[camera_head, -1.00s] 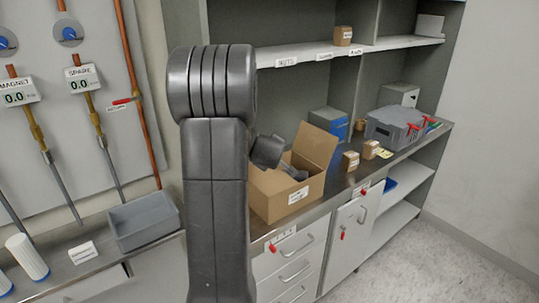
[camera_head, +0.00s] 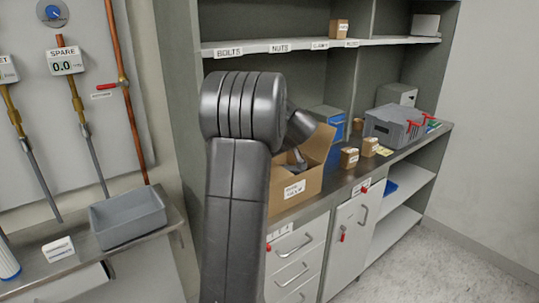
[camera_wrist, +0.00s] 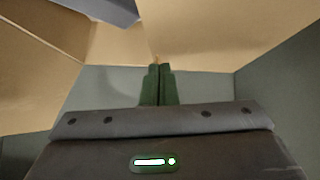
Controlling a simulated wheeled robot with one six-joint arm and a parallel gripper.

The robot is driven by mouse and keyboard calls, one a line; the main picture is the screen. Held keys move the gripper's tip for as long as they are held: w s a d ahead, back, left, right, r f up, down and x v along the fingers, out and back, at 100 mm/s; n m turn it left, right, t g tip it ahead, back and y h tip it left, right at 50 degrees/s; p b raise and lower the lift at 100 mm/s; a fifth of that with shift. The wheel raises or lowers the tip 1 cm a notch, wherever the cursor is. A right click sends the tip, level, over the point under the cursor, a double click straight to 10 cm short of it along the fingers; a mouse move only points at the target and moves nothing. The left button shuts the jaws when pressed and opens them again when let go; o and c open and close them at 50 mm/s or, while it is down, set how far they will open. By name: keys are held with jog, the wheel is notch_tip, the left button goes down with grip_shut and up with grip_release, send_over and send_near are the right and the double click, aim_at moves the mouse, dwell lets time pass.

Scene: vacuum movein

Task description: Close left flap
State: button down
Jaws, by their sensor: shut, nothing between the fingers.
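An open cardboard box (camera_head: 296,190) sits on the steel counter, partly hidden by my arm. One flap (camera_head: 320,143) stands up at its right side. The box's left side and any left flap are hidden behind my arm in the head view. In the wrist view, tan cardboard panels lie ahead of and around my gripper (camera_wrist: 159,70): one at left (camera_wrist: 35,75) and one at upper right (camera_wrist: 215,30). My gripper's two green fingers are shut together and empty, with tips close to the cardboard; I cannot tell whether they touch it.
A shelf (camera_head: 285,46) overhangs the counter. A grey tray (camera_head: 128,217) sits at left.

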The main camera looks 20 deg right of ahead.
jog(key=shift+d+f+b, duration=0.25)
jog(key=shift+f+b, duration=0.55)
jog(key=shift+b, duration=0.15)
jog(key=shift+r, duration=0.1)
